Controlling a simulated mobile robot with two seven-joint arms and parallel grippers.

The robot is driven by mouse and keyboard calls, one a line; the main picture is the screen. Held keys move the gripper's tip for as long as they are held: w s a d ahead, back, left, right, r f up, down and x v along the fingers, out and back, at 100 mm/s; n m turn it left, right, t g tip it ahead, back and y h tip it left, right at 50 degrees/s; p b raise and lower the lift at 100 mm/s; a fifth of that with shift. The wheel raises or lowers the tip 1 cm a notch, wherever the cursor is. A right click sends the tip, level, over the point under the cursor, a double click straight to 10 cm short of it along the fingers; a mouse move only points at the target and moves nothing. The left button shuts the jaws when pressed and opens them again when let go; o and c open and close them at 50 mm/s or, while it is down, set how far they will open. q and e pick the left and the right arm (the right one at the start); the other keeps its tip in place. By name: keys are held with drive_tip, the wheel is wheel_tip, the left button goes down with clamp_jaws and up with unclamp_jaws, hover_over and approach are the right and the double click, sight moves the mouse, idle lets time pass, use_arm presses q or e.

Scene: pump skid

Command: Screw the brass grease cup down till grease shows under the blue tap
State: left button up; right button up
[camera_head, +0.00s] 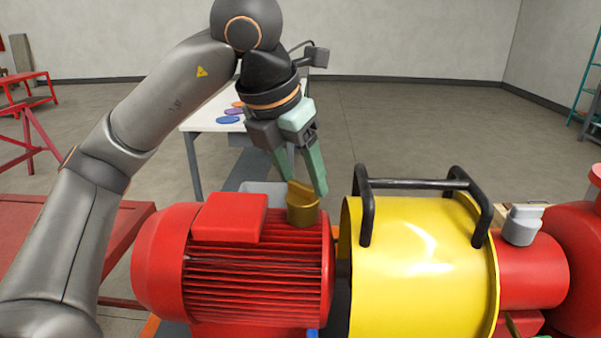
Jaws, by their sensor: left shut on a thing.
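The brass grease cup (303,212) stands on top of the red motor, at its right end, with a wing-like tab on its top. My left gripper (302,186) comes down from above, its green fingers on either side of the tab, shut on the cup. A small blue part (312,333), possibly the blue tap, shows at the bottom edge below the motor; most of it is hidden. No grease can be made out there. My right gripper is not in view.
The red motor (255,270) has a raised red box (229,217) left of the cup. A yellow guard (425,270) with a black handle (415,183) stands close on the right. Beyond it is a grey cap (522,226). A white table (212,124) with coloured discs stands behind.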

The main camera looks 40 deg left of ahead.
use_arm(q)
drive_tip(key=o, duration=1.4)
drive_tip(key=shift+c, duration=0.2)
drive_tip(key=p+v, duration=0.4)
drive_tip(key=v, duration=0.8)
drive_tip(key=shift+r, duration=0.3)
